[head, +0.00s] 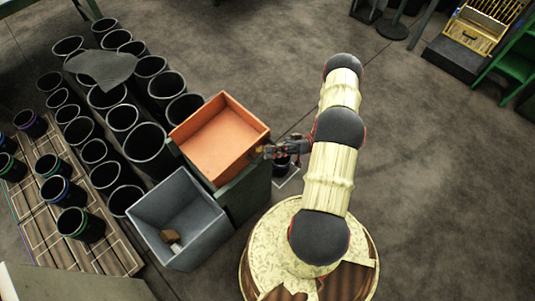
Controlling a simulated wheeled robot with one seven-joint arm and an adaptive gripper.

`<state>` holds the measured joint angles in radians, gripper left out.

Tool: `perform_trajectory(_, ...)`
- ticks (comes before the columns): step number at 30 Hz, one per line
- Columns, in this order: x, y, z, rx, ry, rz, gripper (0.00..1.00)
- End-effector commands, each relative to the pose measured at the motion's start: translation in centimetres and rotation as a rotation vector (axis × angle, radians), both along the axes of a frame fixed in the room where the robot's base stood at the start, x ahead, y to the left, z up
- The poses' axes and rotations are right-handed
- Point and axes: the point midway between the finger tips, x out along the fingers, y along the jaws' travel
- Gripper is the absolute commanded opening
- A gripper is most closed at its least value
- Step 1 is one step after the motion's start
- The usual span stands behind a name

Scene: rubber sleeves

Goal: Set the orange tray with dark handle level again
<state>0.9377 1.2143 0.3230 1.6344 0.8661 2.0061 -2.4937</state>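The orange tray (216,143) is an open, empty box on top of a dark green-grey stand (245,193), left of my arm in the head view. It looks somewhat tilted, but I cannot tell by how much from this single view. My gripper (266,152) is at the right corner of the tray, touching or very close to its rim. The dark handle cannot be made out; the gripper may cover it. The fingers are too small and dark to show whether they are open or shut on the tray.
A grey bin (190,253) with small brown pieces stands in front of the tray. Several black rubber sleeves (147,143) stand close on its left. Sleeves with coloured rims stand on a wooden pallet (115,257). A dark round object (284,164) sits below my gripper.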

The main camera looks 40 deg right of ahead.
Motion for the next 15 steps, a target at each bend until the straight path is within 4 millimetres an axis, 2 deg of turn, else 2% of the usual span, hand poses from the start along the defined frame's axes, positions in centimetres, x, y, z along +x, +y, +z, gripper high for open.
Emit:
perform_trajectory(1, 0.2, -0.4, 1.4, -0.004, -0.008, -0.005, 0.32)
perform_trajectory(6, 0.3, -0.6, 4.0, -0.005, -0.011, -0.008, 0.32)
perform_trajectory(15, 0.4, -0.8, 5.7, -0.01, -0.018, -0.015, 0.32)
